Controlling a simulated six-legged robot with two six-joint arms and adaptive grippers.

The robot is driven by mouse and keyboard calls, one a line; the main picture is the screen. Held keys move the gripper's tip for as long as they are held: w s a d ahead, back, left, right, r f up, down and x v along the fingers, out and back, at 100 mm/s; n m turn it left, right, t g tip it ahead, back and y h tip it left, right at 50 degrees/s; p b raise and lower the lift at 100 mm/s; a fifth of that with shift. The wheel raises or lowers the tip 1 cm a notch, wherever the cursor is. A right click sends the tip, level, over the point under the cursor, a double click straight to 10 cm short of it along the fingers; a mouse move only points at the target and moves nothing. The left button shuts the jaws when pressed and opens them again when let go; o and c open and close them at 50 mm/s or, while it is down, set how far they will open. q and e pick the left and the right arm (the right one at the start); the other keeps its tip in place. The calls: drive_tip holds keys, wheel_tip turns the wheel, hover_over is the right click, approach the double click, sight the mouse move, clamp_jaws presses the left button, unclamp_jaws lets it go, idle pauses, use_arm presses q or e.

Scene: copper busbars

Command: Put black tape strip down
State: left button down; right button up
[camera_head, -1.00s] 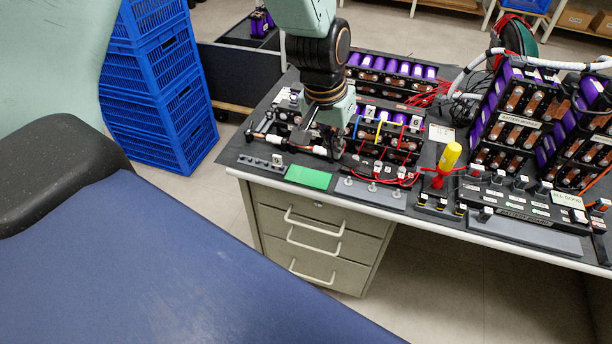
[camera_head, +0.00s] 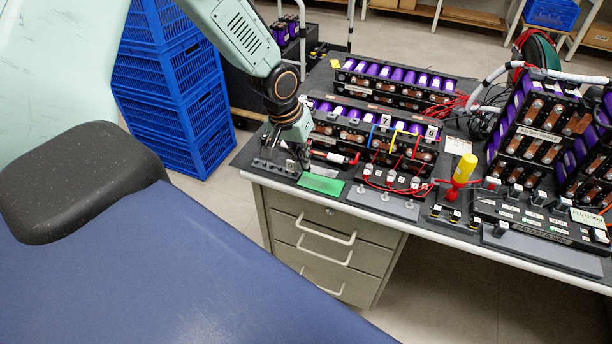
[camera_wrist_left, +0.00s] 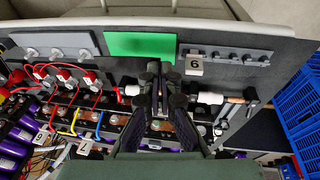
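My left gripper (camera_head: 299,164) reaches down over the near left part of the bench, beside the left end of the green pad (camera_head: 321,184). In the left wrist view, its two dark fingers (camera_wrist_left: 162,78) are close together, below the green pad (camera_wrist_left: 140,45) in the picture. I cannot make out a separate black tape strip; dark fingers and dark bench surface blend together there. Whether something thin is between the fingers is unclear. My right gripper is in neither view.
A grey peg rail (camera_wrist_left: 238,55) lies beside the pad, with a tag marked 6 (camera_wrist_left: 194,64). A white and red rod (camera_head: 335,157) lies behind the pad. Battery modules (camera_head: 374,125) with coloured wires stand behind. A yellow-handled tool (camera_head: 464,168) stands to the right. Blue crates (camera_head: 170,95) stand left.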

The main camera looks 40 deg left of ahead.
sight(305, 180)
use_arm(q)
drive_tip(key=shift+w+a+f, duration=0.1)
drive_tip(key=shift+a+f, duration=0.1)
drive_tip(key=shift+f, duration=0.3)
drive_tip(key=shift+w+a+f, duration=0.1)
drive_tip(key=shift+a+f, duration=0.05)
drive_tip(key=shift+f, duration=0.3)
drive_tip(key=shift+s+d+f+b, duration=0.15)
drive_tip(key=shift+d+f+b, duration=0.1)
drive_tip(key=shift+f+b, duration=0.3)
drive_tip(key=shift+s+d+f+b, duration=0.1)
drive_tip(key=shift+d+f+b, duration=0.15)
drive_tip(key=shift+f, duration=0.45)
drive_tip(key=shift+w+a+f, duration=0.2)
drive_tip(key=shift+a+f, duration=0.05)
drive_tip(key=shift+a, duration=0.1)
drive_tip(key=c, duration=1.8)
unclamp_jaws()
drive_tip(key=shift+s+d+r, duration=0.1)
drive_tip(key=shift+d+r, duration=0.1)
drive_tip(key=shift+d, duration=0.05)
